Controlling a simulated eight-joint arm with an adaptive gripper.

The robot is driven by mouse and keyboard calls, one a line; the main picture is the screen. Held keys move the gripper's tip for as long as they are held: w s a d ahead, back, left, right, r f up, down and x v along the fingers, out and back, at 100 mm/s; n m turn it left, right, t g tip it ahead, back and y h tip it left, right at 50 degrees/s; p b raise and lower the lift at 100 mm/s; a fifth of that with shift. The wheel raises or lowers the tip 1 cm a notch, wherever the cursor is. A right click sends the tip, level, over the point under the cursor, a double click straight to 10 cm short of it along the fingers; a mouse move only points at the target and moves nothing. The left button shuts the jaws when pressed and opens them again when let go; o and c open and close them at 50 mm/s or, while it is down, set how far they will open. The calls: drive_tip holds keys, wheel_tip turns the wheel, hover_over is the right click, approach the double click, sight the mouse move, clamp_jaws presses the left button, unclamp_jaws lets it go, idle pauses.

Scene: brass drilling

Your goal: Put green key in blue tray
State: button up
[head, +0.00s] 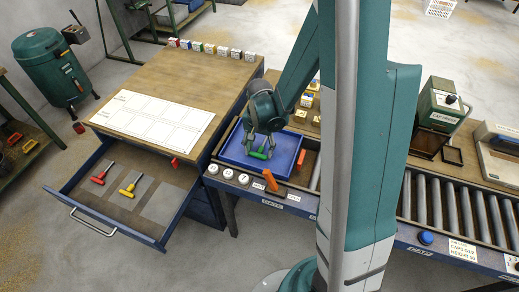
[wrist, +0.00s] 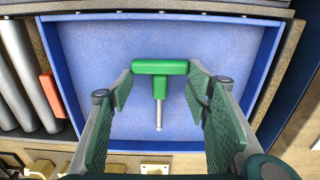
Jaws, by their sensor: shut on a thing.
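The green key (head: 259,155) has a T-shaped green handle and a thin metal shaft. My gripper (head: 258,146) points down over the blue tray (head: 291,142), with the key between its fingers. In the wrist view the green key (wrist: 160,67) spans the gap between the green pads of my gripper (wrist: 160,82), its handle ends at the fingertips. The blue tray (wrist: 90,60) lies behind the key and surrounds it in that view. I cannot tell whether the key touches the tray floor or hangs just above it.
An open drawer (head: 157,208) holds a red key (head: 103,173) and a yellow key (head: 131,184). An orange block (head: 270,180) stands just outside the tray's front edge, near white round discs (head: 228,174). A roller conveyor (head: 455,205) lies to the right.

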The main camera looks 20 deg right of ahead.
sight(260, 151)
drive_tip(key=shift+f, duration=0.15)
drive_tip(key=o, duration=0.9)
drive_tip(key=shift+r, duration=0.2)
drive_tip(key=shift+r+p, duration=0.9)
drive_tip(key=shift+r, duration=5.1)
